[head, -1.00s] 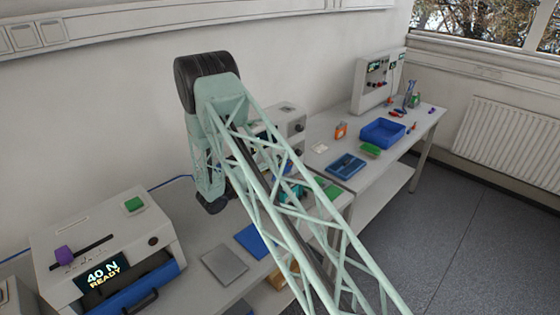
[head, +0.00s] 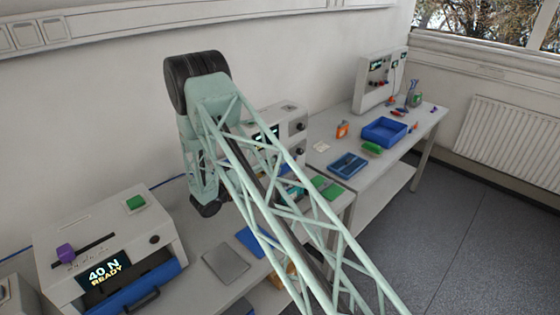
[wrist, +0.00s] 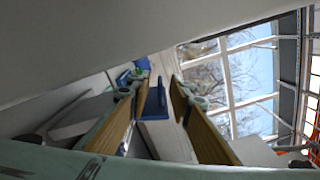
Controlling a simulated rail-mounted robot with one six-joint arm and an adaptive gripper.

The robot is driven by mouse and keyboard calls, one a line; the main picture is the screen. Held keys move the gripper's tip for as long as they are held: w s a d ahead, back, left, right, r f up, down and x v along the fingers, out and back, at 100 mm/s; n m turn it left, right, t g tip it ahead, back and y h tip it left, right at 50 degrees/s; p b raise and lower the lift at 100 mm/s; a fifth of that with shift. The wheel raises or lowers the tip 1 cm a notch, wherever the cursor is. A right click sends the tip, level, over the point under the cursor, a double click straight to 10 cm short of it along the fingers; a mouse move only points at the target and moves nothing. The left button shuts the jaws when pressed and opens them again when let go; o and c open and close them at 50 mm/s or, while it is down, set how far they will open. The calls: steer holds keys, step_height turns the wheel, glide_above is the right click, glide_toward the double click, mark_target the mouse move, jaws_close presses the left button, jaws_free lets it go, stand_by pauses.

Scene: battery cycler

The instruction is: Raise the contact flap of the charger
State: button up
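A grey instrument (head: 291,118) with a dark screen and black knobs stands on the near bench, largely hidden behind my arm. It may be the charger; no contact flap can be made out on it. My gripper is hidden in the head view. In the wrist view my gripper (wrist: 160,84) shows two tan-padded fingers with a clear gap between them and nothing held. A blurred blue object (wrist: 154,106) shows beyond the fingertips, apart from them as far as I can tell.
A grey machine (head: 60,240) reading "40 N READY", with a blue front bar, stands at the left. A grey plate (head: 226,263) lies on the near bench. The far bench holds a blue bin (head: 384,131), a blue tray (head: 347,166) and an upright panel unit (head: 375,85).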

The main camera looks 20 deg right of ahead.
steer(key=shift+v, duration=2.35)
steer(key=shift+r, duration=0.15)
